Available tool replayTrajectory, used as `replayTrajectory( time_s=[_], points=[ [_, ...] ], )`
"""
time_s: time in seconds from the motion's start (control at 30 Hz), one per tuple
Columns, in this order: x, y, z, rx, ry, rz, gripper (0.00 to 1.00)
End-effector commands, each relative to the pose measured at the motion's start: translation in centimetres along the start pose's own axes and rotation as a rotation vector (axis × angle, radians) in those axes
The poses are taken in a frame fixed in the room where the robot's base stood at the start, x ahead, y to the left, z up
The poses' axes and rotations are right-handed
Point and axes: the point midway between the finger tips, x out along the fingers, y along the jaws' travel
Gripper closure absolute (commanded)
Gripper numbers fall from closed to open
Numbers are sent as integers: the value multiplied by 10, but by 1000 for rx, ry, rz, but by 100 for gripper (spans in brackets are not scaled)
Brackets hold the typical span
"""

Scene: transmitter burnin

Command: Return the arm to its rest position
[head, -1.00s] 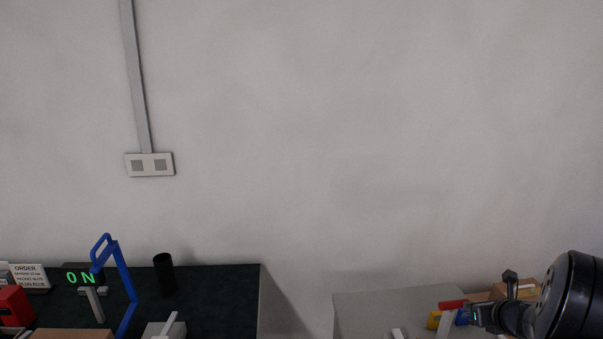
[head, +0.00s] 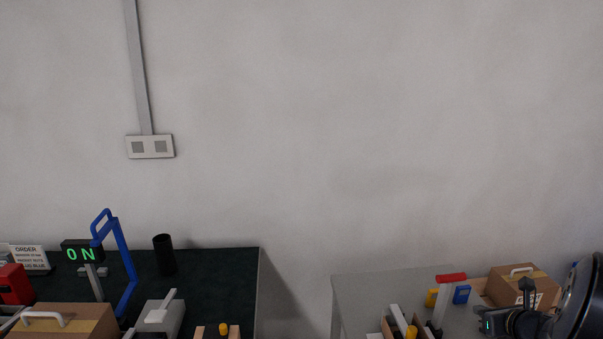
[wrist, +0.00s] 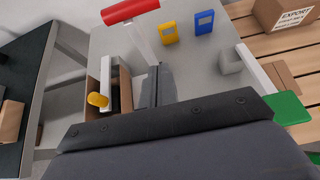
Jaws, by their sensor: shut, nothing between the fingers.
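My gripper (wrist: 157,84) shows in the wrist view as dark fingers closed together, with nothing between them. It is over the grey table (wrist: 110,40). In the head view my dark arm reaches in from the right edge, low in the picture, above the right table. The fingertips are not clear there.
On the grey table are a red-topped white stand (head: 450,280), yellow (head: 432,297) and blue (head: 461,294) devices and an open box (wrist: 97,92). A cardboard box (head: 520,284) with a handle stands right. A dark bench (head: 215,275) with a lit ON sign (head: 80,253) stands left.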

Motion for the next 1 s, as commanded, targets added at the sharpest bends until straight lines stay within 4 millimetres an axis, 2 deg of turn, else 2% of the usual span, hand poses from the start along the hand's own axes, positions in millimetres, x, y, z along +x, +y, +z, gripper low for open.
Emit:
replayTrajectory(
  time_s=[0.03, 1.0],
  points=[
    [2, 0, -8, 1, -15, -1, 100],
    [-6, 0, -54, 0, -273, -1, 100]
  ],
)
